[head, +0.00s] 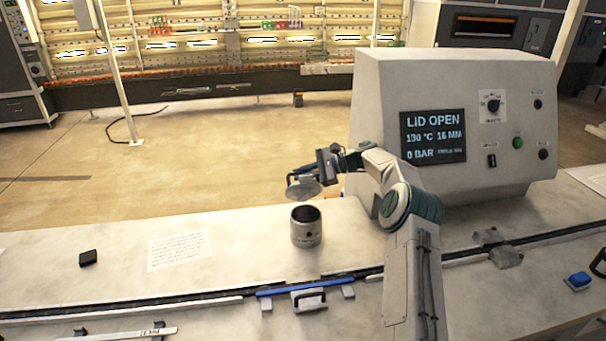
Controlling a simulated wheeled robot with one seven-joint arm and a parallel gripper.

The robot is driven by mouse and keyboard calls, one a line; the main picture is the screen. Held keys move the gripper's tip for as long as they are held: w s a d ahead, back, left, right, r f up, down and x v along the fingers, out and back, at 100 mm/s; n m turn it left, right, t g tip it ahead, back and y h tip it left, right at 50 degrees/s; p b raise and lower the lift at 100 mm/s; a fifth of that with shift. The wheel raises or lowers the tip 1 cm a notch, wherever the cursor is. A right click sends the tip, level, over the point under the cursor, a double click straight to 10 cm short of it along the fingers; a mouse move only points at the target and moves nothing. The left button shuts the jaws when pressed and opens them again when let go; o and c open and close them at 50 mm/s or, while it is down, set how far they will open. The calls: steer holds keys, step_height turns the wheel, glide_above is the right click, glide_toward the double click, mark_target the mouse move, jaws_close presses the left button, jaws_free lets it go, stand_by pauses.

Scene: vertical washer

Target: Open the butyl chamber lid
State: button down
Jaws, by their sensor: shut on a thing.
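The butyl chamber (306,230), a metal cylinder, stands upright on the light bench with its dark open top showing. The round grey lid (304,190) is off it, hanging just above and behind the rim, with a gap between them. My gripper (297,176) comes in from the right and is shut on the lid, at its dark handle. The fingertips are small and partly hidden, so the exact grip is hard to see. The control box screen (433,136) reads "LID OPEN", 0 BAR.
The bench has a printed sheet (180,250) and a small black block (88,257) left of the chamber. A dark slot with a blue strip (312,286) runs in front of it. The control box (455,110) stands behind my arm at right. The bench between sheet and chamber is clear.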

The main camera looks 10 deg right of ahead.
steer(key=shift+w, duration=0.6)
steer(key=shift+w+f, duration=0.1)
